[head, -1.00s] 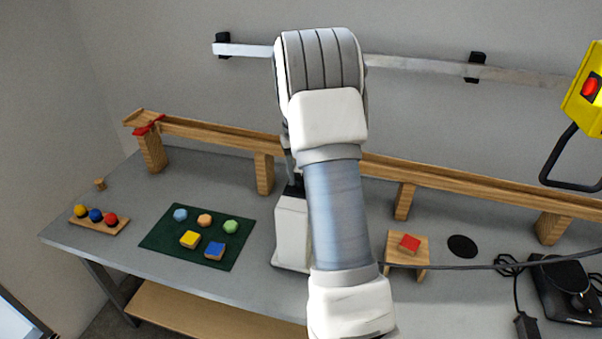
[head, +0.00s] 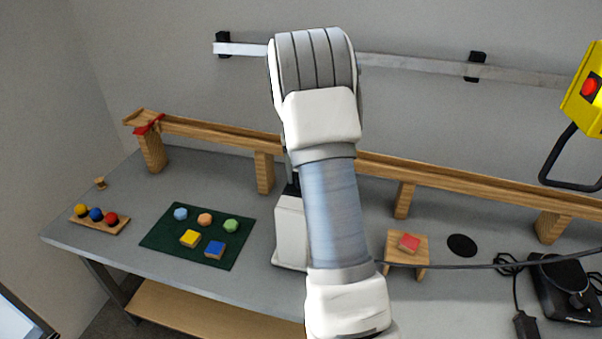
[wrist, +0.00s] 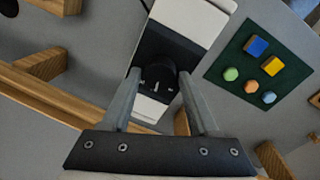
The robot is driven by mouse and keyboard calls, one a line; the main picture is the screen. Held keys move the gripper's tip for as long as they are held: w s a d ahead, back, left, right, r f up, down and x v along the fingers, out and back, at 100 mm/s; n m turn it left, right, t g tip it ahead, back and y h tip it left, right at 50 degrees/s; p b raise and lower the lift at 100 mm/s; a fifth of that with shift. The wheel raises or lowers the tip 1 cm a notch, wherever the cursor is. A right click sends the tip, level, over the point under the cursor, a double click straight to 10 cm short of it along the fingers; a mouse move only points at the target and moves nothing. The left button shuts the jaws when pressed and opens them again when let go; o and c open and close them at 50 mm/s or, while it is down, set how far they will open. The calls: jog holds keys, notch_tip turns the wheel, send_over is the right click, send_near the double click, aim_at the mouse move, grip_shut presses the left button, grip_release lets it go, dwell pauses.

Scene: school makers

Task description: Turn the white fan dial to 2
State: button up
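The white fan's base (head: 290,232) stands on the bench in the head view, partly hidden behind my arm. In the wrist view the white base (wrist: 180,22) has a black panel with a round black dial (wrist: 158,78) that bears pale marks. My gripper (wrist: 160,74) is open, with one finger on each side of the dial. The fingertips are close to the dial's sides; I cannot tell whether they touch it. The dial's setting is too small to read. My gripper is hidden in the head view.
A long wooden track (head: 225,134) on wooden posts runs behind the fan. A green mat (head: 160,240) with coloured blocks lies to the left. A small wooden stand (head: 391,244) with a red block is to the right, with a dark cable (head: 450,267) crossing there.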

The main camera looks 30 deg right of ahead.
jog(key=shift+o, duration=1.1)
notch_tip(320, 180, up, 17)
jog(key=a, duration=0.1)
jog(key=shift+w+r, duration=0.2)
jog(key=shift+w, duration=0.05)
jog(key=shift+a, duration=0.1)
